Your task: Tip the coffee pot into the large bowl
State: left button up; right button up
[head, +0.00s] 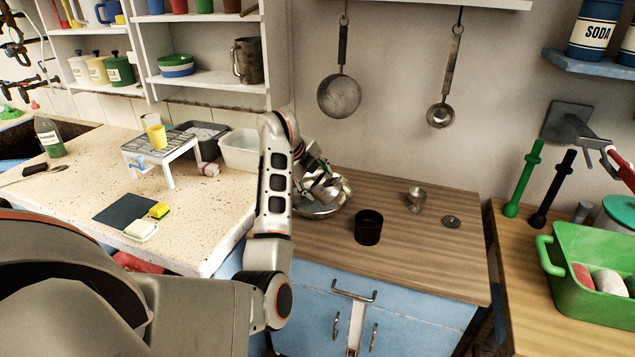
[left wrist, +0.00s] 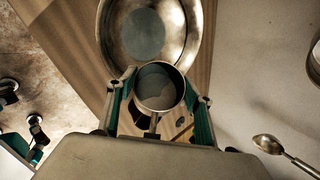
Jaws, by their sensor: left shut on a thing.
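The metal coffee pot (head: 325,188) is held in my left gripper (head: 314,168), just over the large bowl. In the left wrist view, the pot (left wrist: 162,103) sits between the two teal-padded fingers, its round mouth facing the camera and a grey surface inside. The large bowl (head: 318,213) is a shiny metal one on the wooden counter, partly hidden by the gripper and pot. In the left wrist view the bowl (left wrist: 188,45) lies beyond the pot, with a grey-blue round patch in it. I cannot tell whether pot and bowl touch. My right gripper is not in view.
A pan (head: 340,96) and a ladle (head: 440,115) hang on the wall. A white tub (head: 240,152) stands left of my arm.

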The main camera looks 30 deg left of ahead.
pick_arm(q)
jog(key=shift+s+a+f+h+b, duration=0.15)
jog(key=shift+a+h+b, duration=0.15)
jog(key=shift+h+b, duration=0.15)
dwell(0.5)
jog(key=shift+a+f+n+t+h+b, duration=0.2)
jog(key=shift+n+t+h+b, duration=0.2)
jog(key=shift+t+h+b, duration=0.2)
dwell(1.6)
jog(key=shift+f, duration=0.15)
jog(key=shift+h, duration=0.25)
jog(key=shift+a, duration=0.1)
dwell(0.8)
